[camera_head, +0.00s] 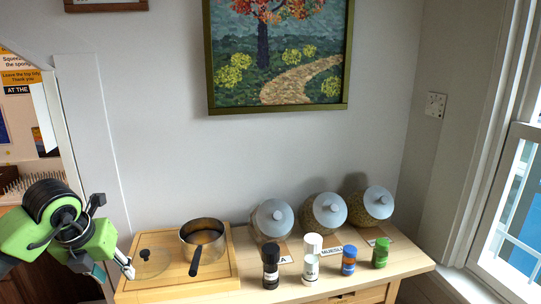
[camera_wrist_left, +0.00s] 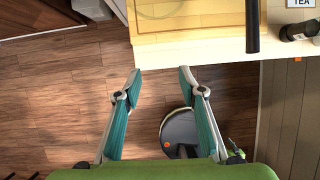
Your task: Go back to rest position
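My left gripper (camera_head: 112,268) is at the lower left of the head view, beside the left end of the wooden counter. In the left wrist view its two fingers (camera_wrist_left: 160,80) are spread apart with nothing between them. That view looks down on the wooden floor and the counter's front edge. My right gripper shows in neither view.
The counter (camera_head: 330,291) bears a wooden board (camera_head: 222,284) with a pot (camera_head: 203,240) and a glass lid (camera_head: 150,263). Several jars (camera_head: 326,213) and small shakers (camera_head: 312,258) stand to the right. A window (camera_head: 515,200) is far right.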

